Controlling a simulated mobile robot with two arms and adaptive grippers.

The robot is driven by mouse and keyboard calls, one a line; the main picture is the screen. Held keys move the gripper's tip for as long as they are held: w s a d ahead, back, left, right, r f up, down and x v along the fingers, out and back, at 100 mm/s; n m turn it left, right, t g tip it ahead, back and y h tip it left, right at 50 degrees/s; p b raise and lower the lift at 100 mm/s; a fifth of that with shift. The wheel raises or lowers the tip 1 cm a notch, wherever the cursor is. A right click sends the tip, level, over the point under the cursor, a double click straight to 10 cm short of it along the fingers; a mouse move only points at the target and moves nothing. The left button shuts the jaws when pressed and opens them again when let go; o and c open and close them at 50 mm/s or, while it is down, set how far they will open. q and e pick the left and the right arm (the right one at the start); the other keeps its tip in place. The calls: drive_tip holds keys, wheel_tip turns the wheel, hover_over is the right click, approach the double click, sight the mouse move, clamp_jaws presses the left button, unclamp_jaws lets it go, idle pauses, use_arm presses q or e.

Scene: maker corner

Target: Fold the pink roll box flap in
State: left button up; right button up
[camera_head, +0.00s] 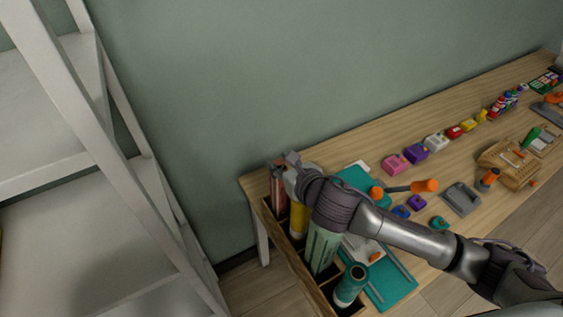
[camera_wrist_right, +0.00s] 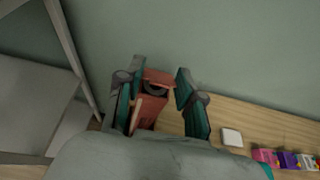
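The pink roll box (camera_head: 277,188) stands in the far end of a wooden rack at the table's left end. In the right wrist view the box (camera_wrist_right: 148,110) looks salmon-red, with its top open and a dark round roll end visible inside. A flap (camera_wrist_right: 158,78) shows at the far side of its top. My right gripper (camera_wrist_right: 160,72) is open, with one finger left of the box and the other to its right. The left finger is close to the box; I cannot tell whether it touches. In the head view my right gripper (camera_head: 283,163) partly hides the box top. My left gripper is not in view.
Yellow (camera_head: 298,222), green (camera_head: 321,250) and teal (camera_head: 350,285) roll boxes stand in the same wooden rack (camera_head: 300,270). Tools and small coloured blocks lie on the table (camera_head: 400,145) to the right. A white shelf frame (camera_head: 130,170) stands at left, with a green wall behind.

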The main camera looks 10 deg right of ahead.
drive_tip(key=shift+c, duration=1)
drive_tip(key=shift+s+f+t+b, duration=0.1)
drive_tip(key=shift+f+t+b, duration=0.45)
drive_tip(key=shift+b, duration=0.7)
drive_tip(key=shift+r+y, duration=0.1)
drive_tip(key=shift+y, duration=0.2)
drive_tip(key=shift+r, duration=0.2)
drive_tip(key=o, duration=0.8)
drive_tip(key=shift+o, duration=0.2)
wheel_tip(320, 180, up, 10)
